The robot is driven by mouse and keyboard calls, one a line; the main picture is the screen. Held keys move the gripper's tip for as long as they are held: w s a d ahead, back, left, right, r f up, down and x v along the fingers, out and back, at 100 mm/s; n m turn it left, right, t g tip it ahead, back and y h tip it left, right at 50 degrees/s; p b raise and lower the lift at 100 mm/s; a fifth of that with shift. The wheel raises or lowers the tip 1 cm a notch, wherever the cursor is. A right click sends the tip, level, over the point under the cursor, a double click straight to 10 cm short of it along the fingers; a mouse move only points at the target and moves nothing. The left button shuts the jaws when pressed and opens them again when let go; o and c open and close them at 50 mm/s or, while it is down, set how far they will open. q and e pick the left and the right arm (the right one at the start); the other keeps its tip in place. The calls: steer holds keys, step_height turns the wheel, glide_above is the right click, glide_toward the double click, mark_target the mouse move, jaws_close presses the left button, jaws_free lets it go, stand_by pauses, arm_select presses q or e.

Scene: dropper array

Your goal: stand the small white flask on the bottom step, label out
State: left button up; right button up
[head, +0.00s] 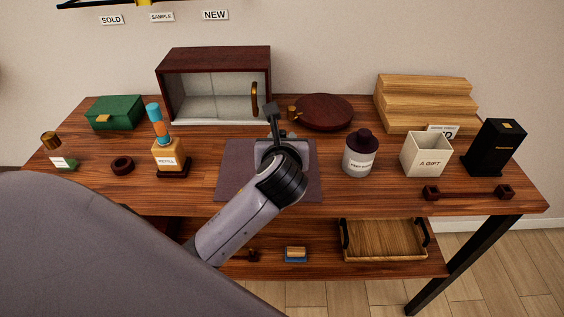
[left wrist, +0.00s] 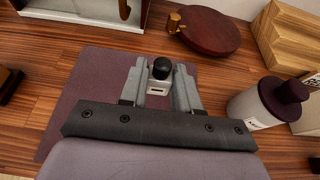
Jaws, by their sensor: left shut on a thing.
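My left gripper (head: 283,145) is over the dark mat in the middle of the table. In the left wrist view its fingers (left wrist: 160,90) are closed on a small white flask (left wrist: 158,87) with a round black top. A small dark-edged label patch faces the wrist camera. In the head view the flask is mostly hidden by the gripper. Whether its base touches the mat is unclear. The light wooden steps (head: 425,103) stand at the back right; their bottom step (head: 405,125) faces the front and has a sign card at its right. My right gripper is not in view.
A white jar with a purple stopper (head: 360,155), a cream box (head: 426,155) and a black box (head: 496,149) stand before the steps. A round dark-red board (head: 325,112) lies left of the steps. The dark-red cabinet (head: 213,58) is behind the mat (head: 236,170).

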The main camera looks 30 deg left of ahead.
arm_select(q)
steer(key=shift+f+b, duration=0.5)
steer(key=shift+f, duration=2.1)
steer(key=shift+f, duration=0.1)
steer(key=o, duration=1.1)
steer(key=shift+c, duration=0.2)
